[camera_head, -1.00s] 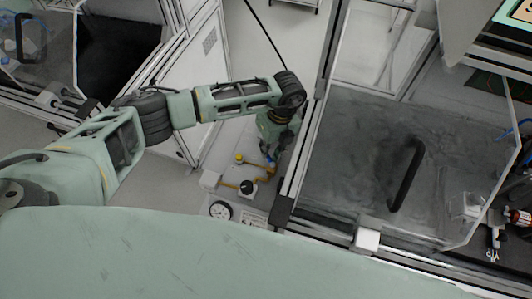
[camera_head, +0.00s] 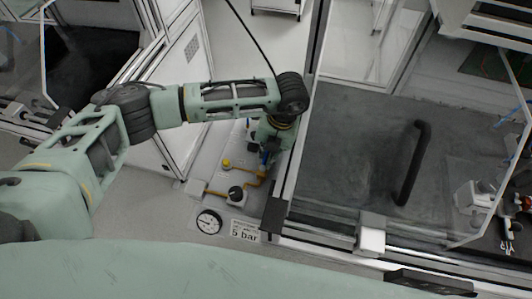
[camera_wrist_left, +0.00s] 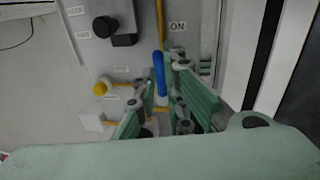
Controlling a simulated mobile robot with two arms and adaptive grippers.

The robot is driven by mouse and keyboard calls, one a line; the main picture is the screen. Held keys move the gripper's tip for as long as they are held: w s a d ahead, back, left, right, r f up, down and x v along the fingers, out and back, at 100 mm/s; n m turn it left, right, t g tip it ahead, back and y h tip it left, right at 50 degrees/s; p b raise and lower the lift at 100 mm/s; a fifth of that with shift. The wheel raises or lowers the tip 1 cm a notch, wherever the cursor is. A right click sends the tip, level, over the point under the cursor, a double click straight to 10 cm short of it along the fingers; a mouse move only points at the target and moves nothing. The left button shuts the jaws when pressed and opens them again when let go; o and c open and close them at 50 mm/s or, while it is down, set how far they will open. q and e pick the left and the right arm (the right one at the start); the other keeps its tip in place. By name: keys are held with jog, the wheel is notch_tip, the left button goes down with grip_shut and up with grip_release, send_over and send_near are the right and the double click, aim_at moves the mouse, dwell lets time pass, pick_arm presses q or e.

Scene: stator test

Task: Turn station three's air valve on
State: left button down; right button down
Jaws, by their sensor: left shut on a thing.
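The air valve's blue lever (camera_wrist_left: 159,73) shows in the left wrist view, upright in the picture and in line with the yellow pipe (camera_wrist_left: 160,25). An ON label (camera_wrist_left: 178,26) is on the panel to the right of the pipe. My left gripper (camera_wrist_left: 160,108) has its fingers on either side of the lever's lower end and is shut on it. In the head view my left gripper (camera_head: 264,152) is over the panel, and my wrist hides most of the valve. The right gripper is not in view.
The panel also has a black knob (camera_head: 236,193), a yellow knob (camera_head: 227,164) and a pressure gauge (camera_head: 208,221) near a 5 bar label (camera_head: 245,231). A metal frame post (camera_head: 298,165) and a clear door with a black handle (camera_head: 412,163) stand close on the right.

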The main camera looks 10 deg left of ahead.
pick_arm(q)
jog(key=shift+a+m, duration=0.15)
jog(key=shift+m, duration=0.15)
jog(key=c, duration=1.9)
grip_release()
jog(key=shift+a, duration=0.1)
jog(key=shift+d+r, duration=0.2)
jog(key=shift+r, duration=0.05)
jog(key=r, duration=0.4)
jog(key=d+r, duration=0.1)
jog(key=r, duration=0.2)
jog(key=shift+d, duration=0.1)
